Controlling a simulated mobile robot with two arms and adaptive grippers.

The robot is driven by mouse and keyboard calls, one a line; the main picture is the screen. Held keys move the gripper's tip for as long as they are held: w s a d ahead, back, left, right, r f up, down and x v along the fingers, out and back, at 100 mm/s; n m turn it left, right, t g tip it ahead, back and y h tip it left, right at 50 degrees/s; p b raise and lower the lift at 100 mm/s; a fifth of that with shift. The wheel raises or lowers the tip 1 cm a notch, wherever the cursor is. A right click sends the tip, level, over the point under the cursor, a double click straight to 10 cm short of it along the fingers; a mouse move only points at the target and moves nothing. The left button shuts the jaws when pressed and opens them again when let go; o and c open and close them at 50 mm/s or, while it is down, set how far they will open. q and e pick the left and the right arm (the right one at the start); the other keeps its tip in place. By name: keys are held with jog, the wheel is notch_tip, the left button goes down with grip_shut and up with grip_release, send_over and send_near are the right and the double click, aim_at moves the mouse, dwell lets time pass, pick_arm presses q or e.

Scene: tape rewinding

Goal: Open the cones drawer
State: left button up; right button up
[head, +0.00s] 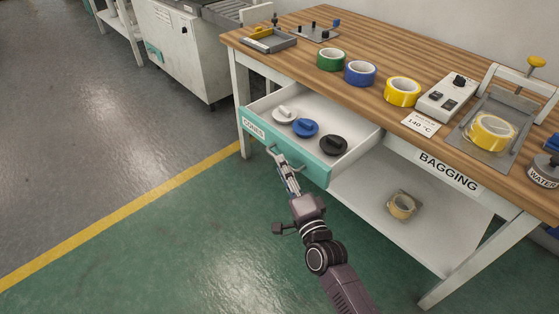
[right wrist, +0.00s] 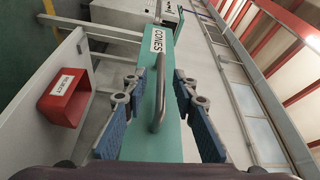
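The teal-fronted drawer labelled CONES (head: 312,166) is pulled out from under the wooden table in the head view. Inside it lie a white cone (head: 283,115), a blue cone (head: 305,128) and a black cone (head: 333,145). My right gripper (head: 283,166) is at the drawer front, by its metal handle. In the right wrist view the handle (right wrist: 158,95) stands between the two spread blue-padded fingers, with gaps visible on both sides. The right gripper (right wrist: 158,82) is open and holds nothing. My left gripper is out of view.
On the tabletop (head: 385,65) are green (head: 331,59), blue (head: 360,73) and yellow (head: 402,92) tape rolls and a control box (head: 447,97). A tape roll (head: 401,206) lies on the lower shelf. The floor left of the drawer is clear. A red bin (right wrist: 63,96) shows in the wrist view.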

jog(key=v, duration=0.8)
jog(key=shift+s, duration=0.15)
